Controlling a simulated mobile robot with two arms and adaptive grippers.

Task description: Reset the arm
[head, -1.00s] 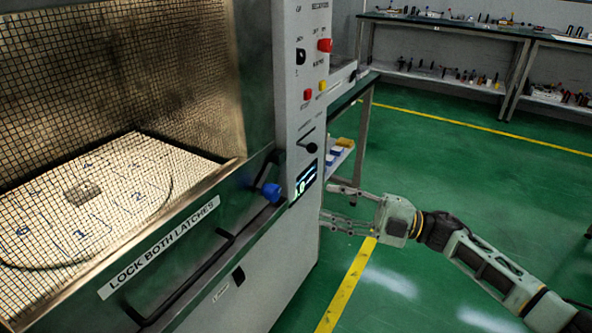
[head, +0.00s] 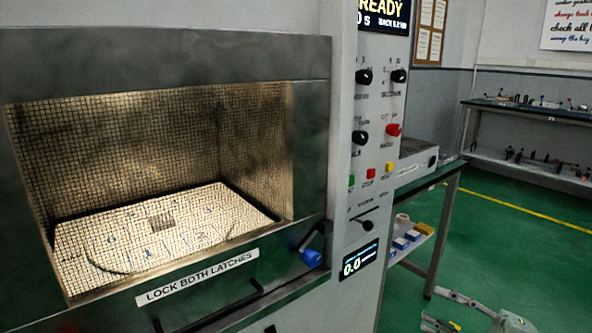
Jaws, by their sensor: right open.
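My right gripper (head: 447,310) is at the bottom edge of the head view, right of the machine, over the green floor. Its fingers point left and stand apart, with nothing between them. Most of my right arm is cut off below the frame. The microwave generator (head: 165,60) fills the left and middle, with a mesh-covered window and a lit chamber. Its control panel (head: 375,150) has black knobs, a red knob and small coloured buttons. My left gripper is not in view.
A blue latch knob (head: 312,258) sits at the lower right of the door, beside the label (head: 197,277) "LOCK BOTH LATCHES". A side table (head: 448,170) stands behind the machine. A long bench (head: 530,110) lines the far wall. Open green floor lies at right.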

